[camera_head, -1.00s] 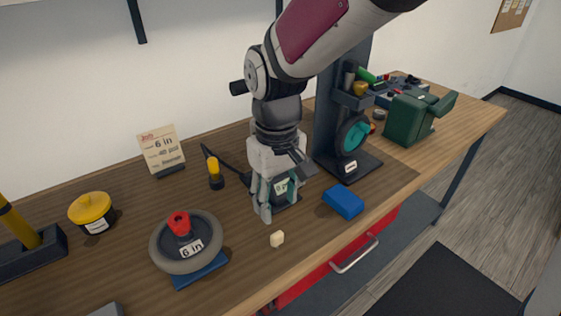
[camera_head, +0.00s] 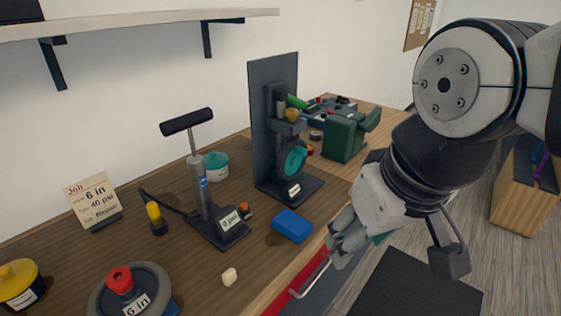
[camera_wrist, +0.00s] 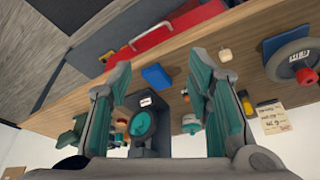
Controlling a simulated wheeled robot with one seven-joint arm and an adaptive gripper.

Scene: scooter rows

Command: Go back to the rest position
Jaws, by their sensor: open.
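My gripper (camera_head: 350,240) hangs off the front edge of the workbench (camera_head: 262,283), at the right in the head view. In the wrist view its two teal-lined fingers (camera_wrist: 165,95) stand wide apart with nothing between them. The bench top lies beyond the fingertips. My arm is folded at the right of the head view and hides part of the floor and wall.
On the bench stand a pump (camera_head: 205,190) with a gauge, a dark stand (camera_head: 273,130) with a teal wheel, a blue block (camera_head: 292,226), a grey tyre (camera_head: 100,292), a job card (camera_head: 93,200) and a green vise (camera_head: 346,138). Floor at the right front is open.

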